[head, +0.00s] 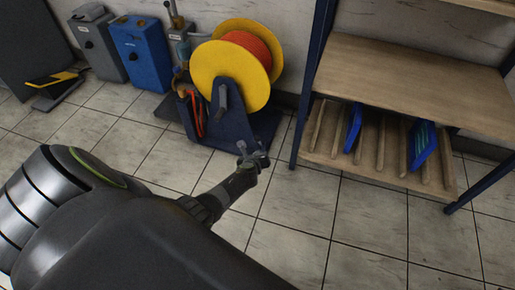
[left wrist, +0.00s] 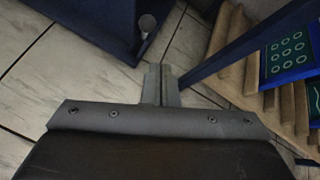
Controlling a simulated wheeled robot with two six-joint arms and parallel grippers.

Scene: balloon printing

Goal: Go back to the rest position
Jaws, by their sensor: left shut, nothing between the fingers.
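My left gripper (head: 253,158) is shut and empty in the middle of the head view, above the tiled floor. My left arm comes in from the lower left of that view. In the left wrist view the shut gripper fingers (left wrist: 160,82) point away over the floor, touching nothing that I can make out. My right gripper does not show in either view.
A yellow reel with orange winding (head: 203,65) stands on a dark blue stand (head: 232,120) beyond my gripper. A wooden shelf unit (head: 410,80) with blue panels (head: 422,145) is at right. Blue (head: 142,55) and grey (head: 97,45) boxes stand by the wall. The tiled floor (head: 300,235) is clear.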

